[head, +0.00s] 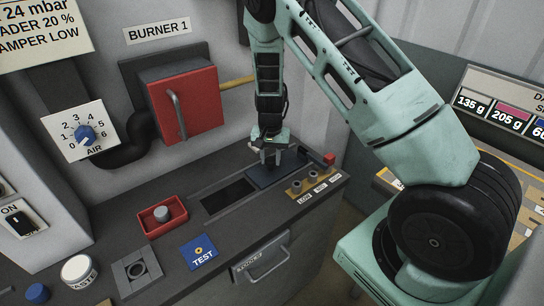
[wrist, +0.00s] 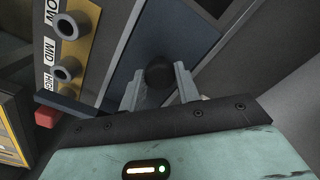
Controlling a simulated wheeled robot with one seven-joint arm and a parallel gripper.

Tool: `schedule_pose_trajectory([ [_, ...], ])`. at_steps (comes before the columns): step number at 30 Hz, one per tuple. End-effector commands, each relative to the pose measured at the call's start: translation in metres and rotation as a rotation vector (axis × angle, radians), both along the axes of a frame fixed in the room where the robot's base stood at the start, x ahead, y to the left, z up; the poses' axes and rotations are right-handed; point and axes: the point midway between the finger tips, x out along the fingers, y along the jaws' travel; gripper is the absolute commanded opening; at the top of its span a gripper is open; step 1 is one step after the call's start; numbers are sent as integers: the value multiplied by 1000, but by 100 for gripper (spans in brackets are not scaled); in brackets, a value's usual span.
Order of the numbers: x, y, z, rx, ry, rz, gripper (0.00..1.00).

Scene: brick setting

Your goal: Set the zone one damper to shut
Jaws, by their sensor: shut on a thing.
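My gripper (head: 270,157) points down over the console, at the right end of a recessed track. It is shut on a round black knob (wrist: 160,74), which shows between its two fingers in the wrist view. The knob stands on a dark blue sliding plate (head: 290,170), also in the wrist view (wrist: 138,50); this looks like the damper. The plate lies at the right part of the track. A dark rectangular opening (head: 227,194) is uncovered to its left. I see no readable zone one or shut mark.
A yellow strip with LOW, MID and HIGH sockets (head: 312,184) runs in front of the plate, and a red block (head: 328,159) is at its right end. A red tray (head: 163,214), a blue TEST plate (head: 199,252) and the red burner door (head: 185,105) are to the left.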

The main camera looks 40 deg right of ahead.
Motion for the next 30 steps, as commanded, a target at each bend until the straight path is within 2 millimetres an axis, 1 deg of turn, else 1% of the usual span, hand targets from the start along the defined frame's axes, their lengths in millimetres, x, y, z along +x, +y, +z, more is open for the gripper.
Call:
schedule_pose_trajectory([
  [5,-1,34,1,3,2,7,0],
  [8,-2,60,2,2,1,9,0],
  [12,-4,100,2,3,2,11,0],
  [18,-6,149,2,2,1,8,0],
  [21,-6,168,2,2,1,6,0],
  [24,-6,181,2,2,1,4,0],
  [30,-7,194,1,2,1,2,0],
])
